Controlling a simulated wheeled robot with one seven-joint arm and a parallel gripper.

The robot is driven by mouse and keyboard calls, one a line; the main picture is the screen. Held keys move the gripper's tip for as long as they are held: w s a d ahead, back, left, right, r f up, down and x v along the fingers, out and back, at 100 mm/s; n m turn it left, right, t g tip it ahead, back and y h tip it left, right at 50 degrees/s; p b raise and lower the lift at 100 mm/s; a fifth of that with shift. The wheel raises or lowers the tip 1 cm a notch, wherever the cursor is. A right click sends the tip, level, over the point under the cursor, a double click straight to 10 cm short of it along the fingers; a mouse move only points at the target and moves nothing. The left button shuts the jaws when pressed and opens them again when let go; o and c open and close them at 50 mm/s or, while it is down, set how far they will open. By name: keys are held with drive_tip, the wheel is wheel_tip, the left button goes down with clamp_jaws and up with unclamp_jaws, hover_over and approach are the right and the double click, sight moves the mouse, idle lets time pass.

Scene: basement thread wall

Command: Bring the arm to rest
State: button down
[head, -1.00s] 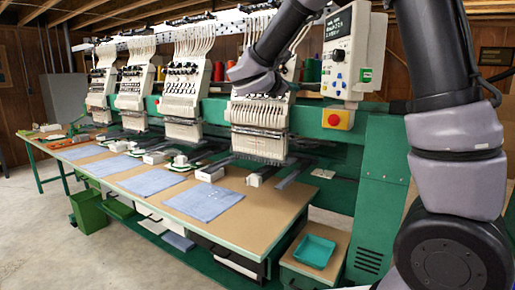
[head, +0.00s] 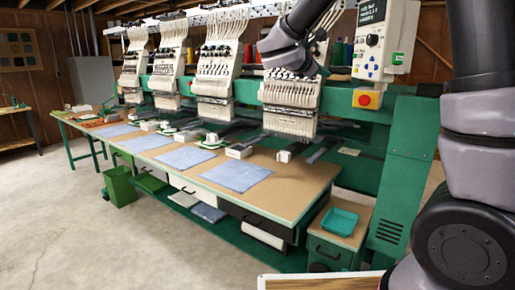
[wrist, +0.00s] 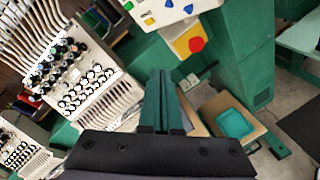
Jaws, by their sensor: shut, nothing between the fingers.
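My gripper (wrist: 160,100) shows in the wrist view with its two dark green fingers together and nothing between them. It points toward the green embroidery machine, beside a white needle head (wrist: 90,85) and below the control panel with its red button. In the head view my arm (head: 285,42) comes down from the top and bends in front of the nearest needle head (head: 291,95). I cannot make out the fingers there. The lower part of my arm fills the right side.
A long worktable (head: 275,203) with blue cloths (head: 236,176) runs along the machine. A teal tray (head: 340,221) sits on a small cabinet at its near end. The control panel (head: 386,38) is close to my arm. A green bin (head: 119,186) stands left; the floor (head: 70,225) there is clear.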

drive_tip(key=s+d+f+m+g+y, duration=0.4)
drive_tip(key=s+d+m+g, duration=0.2)
drive_tip(key=s+d+m, duration=0.65)
drive_tip(key=s+a+m+t+y, duration=0.1)
drive_tip(key=s+a+m+y, duration=0.3)
drive_tip(key=s, duration=0.3)
drive_tip(key=s+a+m+t+y, duration=0.1)
drive_tip(key=s+a+m+y, duration=0.3)
drive_tip(key=s+m, duration=0.2)
drive_tip(key=shift+s+r+y, duration=0.4)
drive_tip(key=shift+s, duration=0.2)
drive_tip(key=shift+w, duration=0.15)
